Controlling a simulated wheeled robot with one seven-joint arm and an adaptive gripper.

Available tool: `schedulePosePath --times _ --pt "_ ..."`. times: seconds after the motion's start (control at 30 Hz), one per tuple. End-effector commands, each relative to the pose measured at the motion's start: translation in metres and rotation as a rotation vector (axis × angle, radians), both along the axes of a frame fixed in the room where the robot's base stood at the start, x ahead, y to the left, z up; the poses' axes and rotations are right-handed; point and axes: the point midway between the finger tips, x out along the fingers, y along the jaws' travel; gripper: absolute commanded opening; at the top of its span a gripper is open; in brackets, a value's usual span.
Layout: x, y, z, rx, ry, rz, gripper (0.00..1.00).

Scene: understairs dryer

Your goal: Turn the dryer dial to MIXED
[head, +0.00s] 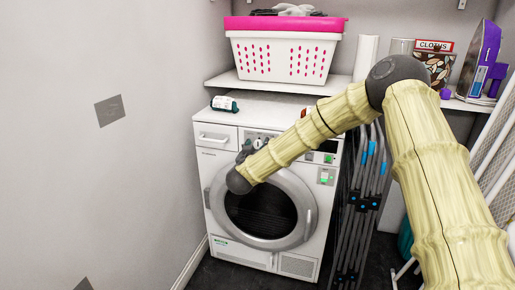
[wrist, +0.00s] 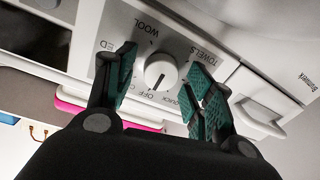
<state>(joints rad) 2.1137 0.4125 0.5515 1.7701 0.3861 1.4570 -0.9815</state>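The white dryer (head: 213,165) stands against the back wall in the head view, its round door (head: 262,210) shut. In the wrist view its white round dial (wrist: 161,71) shows between my fingers, with a dark pointer line lying toward the OFF label. WOOL, TOWELS and QUICK are readable around it; one label at the left is partly hidden and ends in "ED". My gripper (wrist: 162,64) is open, one green-padded finger on each side of the dial, with gaps visible. In the head view my arm partly hides the dial panel and the gripper.
A pink and white laundry basket (head: 285,52) sits on the shelf above. A small bottle-like item (head: 225,104) lies on the dryer top. A folded dark rack (head: 365,200) stands close to the dryer's right side. The floor at the left is mostly clear.

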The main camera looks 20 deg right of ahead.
Motion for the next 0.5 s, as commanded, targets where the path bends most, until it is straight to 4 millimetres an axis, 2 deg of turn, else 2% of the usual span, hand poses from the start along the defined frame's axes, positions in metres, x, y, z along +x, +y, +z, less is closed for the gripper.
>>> schedulePosePath --times 0.03,0.2,0.5 --pt "-0.0001 0.0 -0.0001 0.0 0.0 0.0 0.4" --pt "-0.0002 0.0001 -0.0002 0.0 0.0 0.0 0.1" --pt "-0.0003 -0.0002 0.0001 0.021 -0.015 0.0 0.1"
